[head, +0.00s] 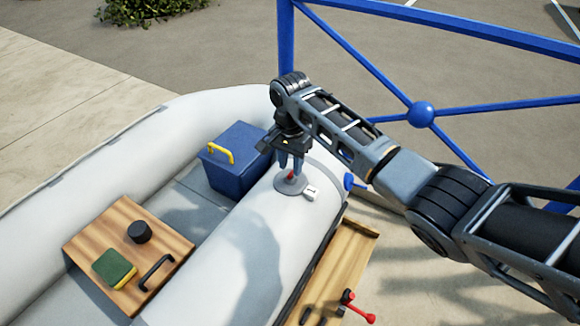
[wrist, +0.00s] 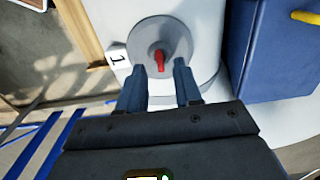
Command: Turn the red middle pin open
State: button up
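The red middle pin (wrist: 158,58) stands at the centre of a round grey valve disc (wrist: 177,30) on the white inflatable tube. In the head view the pin (head: 291,175) shows as a small red spot on the disc (head: 291,187) below my gripper. My gripper (head: 291,168) points down over the valve. In the wrist view its two blue-grey fingers (wrist: 167,70) are apart with nothing between them, and their tips lie just short of the pin. I cannot tell whether a finger touches the disc.
A white tag marked 1 (wrist: 117,56) sits beside the disc. A blue box with a yellow handle (head: 236,165) stands left of the valve. A wooden board (head: 85,245) carries a sponge (head: 114,268) and a black knob (head: 139,232). A blue railing (head: 480,30) rises behind my arm.

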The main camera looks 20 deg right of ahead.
aim_at(291, 175)
jog(key=shift+f, duration=1.1)
grip_shut()
